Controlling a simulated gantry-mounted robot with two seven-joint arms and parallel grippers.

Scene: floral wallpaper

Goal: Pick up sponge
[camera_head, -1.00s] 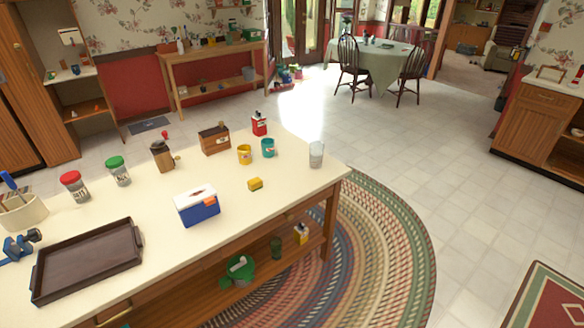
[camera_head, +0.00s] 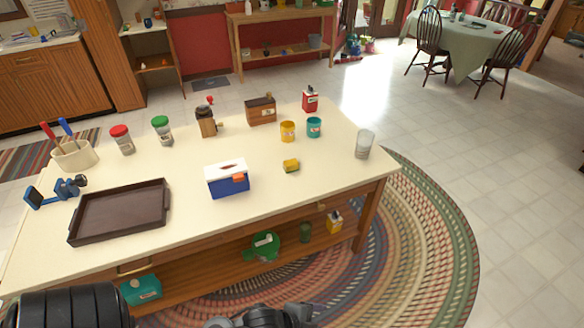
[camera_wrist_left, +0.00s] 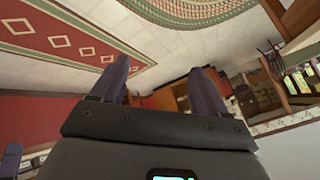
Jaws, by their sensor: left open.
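The yellow sponge (camera_head: 291,166) lies on the cream counter top (camera_head: 330,190), right of the blue and white box (camera_head: 228,180) and just below the yellow mug. In the left wrist view my left gripper (camera_wrist_left: 160,82) has its two dark fingers spread apart with nothing between them. It faces the room and rugs, and the sponge is not in that view. Dark parts of my arms show along the bottom edge of the head view, below the counter. My right gripper cannot be made out.
A yellow mug (camera_head: 287,131), a teal mug (camera_head: 314,127) and a clear glass (camera_head: 363,144) stand behind and right of the sponge. A brown tray (camera_head: 121,210) lies at the left. The counter right of the sponge is clear. A braided rug (camera_head: 440,230) covers the floor beyond.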

